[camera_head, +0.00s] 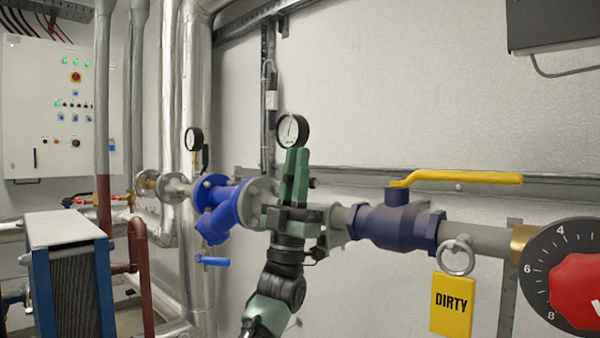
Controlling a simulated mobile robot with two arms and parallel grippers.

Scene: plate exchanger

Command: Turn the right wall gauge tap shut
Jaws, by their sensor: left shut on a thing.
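The right wall gauge (293,131), a round white dial with a black rim, stands above the pipe in the middle of the view. My left gripper (296,162), green and black, reaches up from below with its fingers just under this gauge. The fingers are close together, shut on the gauge's tap, which they hide almost fully. I cannot tell the tap's angle. My right gripper is not in view.
A second gauge (194,138) with a black tap handle stands to the left. Close around my gripper are a blue strainer (222,207) and a dark blue valve (392,225) with a yellow lever (460,177). A yellow DIRTY tag (452,303) hangs at the right.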

